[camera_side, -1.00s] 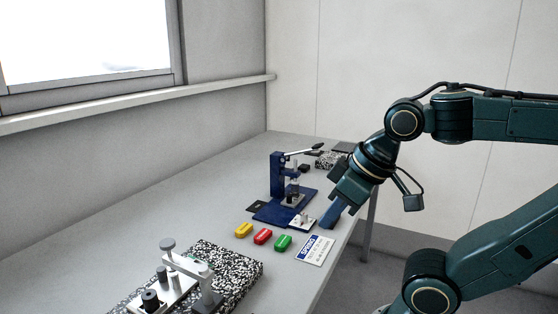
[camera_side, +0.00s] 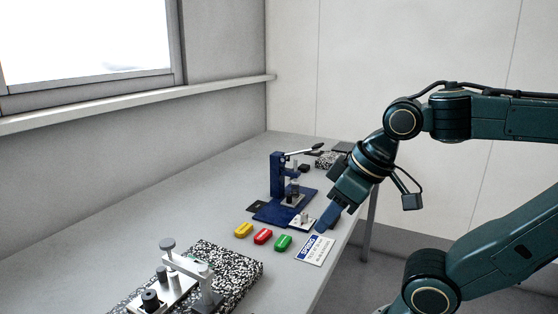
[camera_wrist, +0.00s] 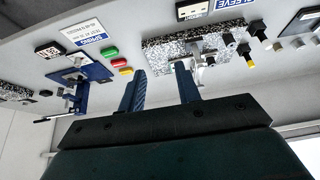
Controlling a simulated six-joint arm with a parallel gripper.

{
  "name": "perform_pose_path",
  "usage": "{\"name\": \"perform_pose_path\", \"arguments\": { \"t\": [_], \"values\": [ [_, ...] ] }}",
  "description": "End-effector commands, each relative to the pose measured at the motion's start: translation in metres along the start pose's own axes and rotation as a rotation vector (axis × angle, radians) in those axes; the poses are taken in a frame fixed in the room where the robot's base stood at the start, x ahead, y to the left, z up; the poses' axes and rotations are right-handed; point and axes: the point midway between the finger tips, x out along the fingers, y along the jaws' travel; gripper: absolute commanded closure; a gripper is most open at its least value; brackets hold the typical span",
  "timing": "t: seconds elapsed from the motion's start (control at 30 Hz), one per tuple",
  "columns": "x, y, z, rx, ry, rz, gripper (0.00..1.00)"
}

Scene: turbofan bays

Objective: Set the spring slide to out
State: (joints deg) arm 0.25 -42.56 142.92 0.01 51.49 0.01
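A SPRING card (camera_side: 315,249) lies at the front of the bench, and it also shows in the wrist view (camera_wrist: 82,30). Behind it stands a blue lever press (camera_side: 277,176) on a blue base, seen at the left in the wrist view (camera_wrist: 95,72). A small pale plate with dark knobs (camera_side: 300,222) sits at the base's front edge; I cannot tell whether it is the spring slide or how it is set. My gripper (camera_side: 322,224) is just right of this plate, above the bench edge. In the wrist view its fingers (camera_wrist: 161,88) are apart with nothing held between them.
Yellow (camera_side: 243,230), red (camera_side: 262,236) and green (camera_side: 283,242) blocks lie in a row left of the card. A speckled block with a metal fixture (camera_side: 236,264) stands in the foreground. The left of the bench is clear.

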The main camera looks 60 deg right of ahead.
Motion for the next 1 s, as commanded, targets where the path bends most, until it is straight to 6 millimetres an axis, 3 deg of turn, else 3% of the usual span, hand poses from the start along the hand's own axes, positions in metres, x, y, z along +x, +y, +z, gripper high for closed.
{"name": "perform_pose_path", "arguments": {
  "t": [0.17,0.47,0.77,1.0],
  "values": [
    [0.001,0.006,-0.015,0.029,-0.006,0.015,0.58],
    [0.013,0.036,-0.070,0.138,-0.023,0.069,0.58],
    [0.038,0.088,-0.125,0.262,-0.040,0.131,0.58],
    [0.068,0.141,-0.159,0.362,-0.054,0.178,0.58]
  ]
}}
